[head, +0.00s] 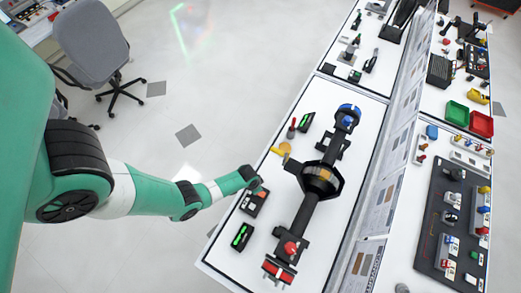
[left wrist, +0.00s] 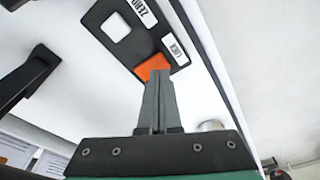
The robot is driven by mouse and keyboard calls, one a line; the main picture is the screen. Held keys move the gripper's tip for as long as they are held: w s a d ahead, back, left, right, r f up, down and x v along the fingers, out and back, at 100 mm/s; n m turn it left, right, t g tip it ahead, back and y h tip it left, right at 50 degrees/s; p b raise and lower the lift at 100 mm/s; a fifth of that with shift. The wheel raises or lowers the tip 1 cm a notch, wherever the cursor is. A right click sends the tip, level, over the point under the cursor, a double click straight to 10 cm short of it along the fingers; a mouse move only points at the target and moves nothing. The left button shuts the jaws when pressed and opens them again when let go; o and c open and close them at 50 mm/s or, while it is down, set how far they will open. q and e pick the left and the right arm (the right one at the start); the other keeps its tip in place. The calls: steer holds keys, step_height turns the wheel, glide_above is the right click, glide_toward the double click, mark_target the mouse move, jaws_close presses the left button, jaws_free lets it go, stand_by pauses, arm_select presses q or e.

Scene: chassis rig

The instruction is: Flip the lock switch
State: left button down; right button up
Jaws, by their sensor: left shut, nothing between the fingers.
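The lock switch is an orange piece (left wrist: 150,66) beside the white LOCK label (left wrist: 174,48) on a black panel (left wrist: 98,22). A white square button (left wrist: 117,27) sits by the ZERO label on the same panel. My left gripper (left wrist: 159,74) is shut and empty, its fingertips right at the orange switch and hiding part of it. I cannot tell whether they touch. In the head view my left gripper (head: 256,184) is over the far edge of the small black panel (head: 253,204) on the white bench. My right gripper is not in view.
A long black shaft assembly (head: 308,205) lies on the bench to the right. A black box with green parts (head: 242,236) sits just nearer than the panel. A silver round knob (left wrist: 211,125) is right of my fingers in the wrist view. A grey chair (head: 92,42) stands off the bench.

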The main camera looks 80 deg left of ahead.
arm_select(q)
steer(key=shift+f+b, duration=0.9)
stand_by(0.6)
steer(key=shift+r, duration=0.1)
step_height(320, 180, up, 7)
steer(key=p, duration=0.7)
stand_by(0.4)
